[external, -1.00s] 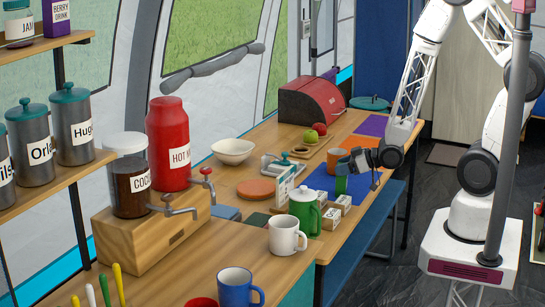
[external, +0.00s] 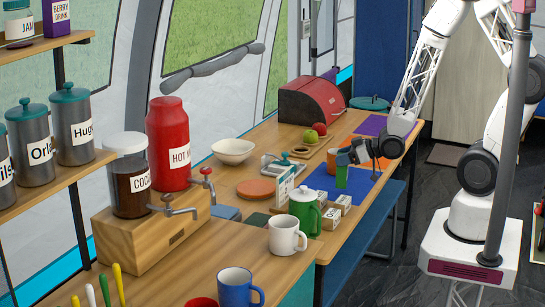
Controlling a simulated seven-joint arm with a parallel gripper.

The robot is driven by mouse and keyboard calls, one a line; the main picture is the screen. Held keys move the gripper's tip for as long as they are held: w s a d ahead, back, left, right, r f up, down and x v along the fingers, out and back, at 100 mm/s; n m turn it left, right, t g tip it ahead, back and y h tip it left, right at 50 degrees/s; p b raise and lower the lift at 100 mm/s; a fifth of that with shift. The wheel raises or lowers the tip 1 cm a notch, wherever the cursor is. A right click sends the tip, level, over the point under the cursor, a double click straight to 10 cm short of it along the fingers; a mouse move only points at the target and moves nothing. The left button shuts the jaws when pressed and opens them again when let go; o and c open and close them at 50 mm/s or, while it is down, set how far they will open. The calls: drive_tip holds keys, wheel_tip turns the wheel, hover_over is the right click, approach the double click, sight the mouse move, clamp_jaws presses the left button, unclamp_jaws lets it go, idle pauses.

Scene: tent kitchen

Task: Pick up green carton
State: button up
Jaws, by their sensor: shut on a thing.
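The green carton (external: 341,178) is a small upright block over the blue mat (external: 366,186) on the right side of the long wooden table. My gripper (external: 343,160) reaches in from the right and is shut on the carton's top. The fingers hide the upper part of the carton. The carton's base seems slightly above the mat, but the gap is too small to tell for sure.
An orange mug (external: 331,163) stands just behind and left of the carton. Several small white boxes (external: 329,218) and a green pot (external: 303,211) stand in front. A red bread box (external: 310,102) is at the back. An orange mat (external: 354,141) lies behind.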

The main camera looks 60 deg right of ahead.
drive_tip(key=s+r, duration=0.1)
drive_tip(key=s, duration=1.4)
drive_tip(key=shift+s+a+r, duration=0.2)
drive_tip(key=shift+s+a, duration=0.1)
drive_tip(key=shift+s, duration=0.2)
drive_tip(key=shift+w, duration=0.1)
idle(0.5)
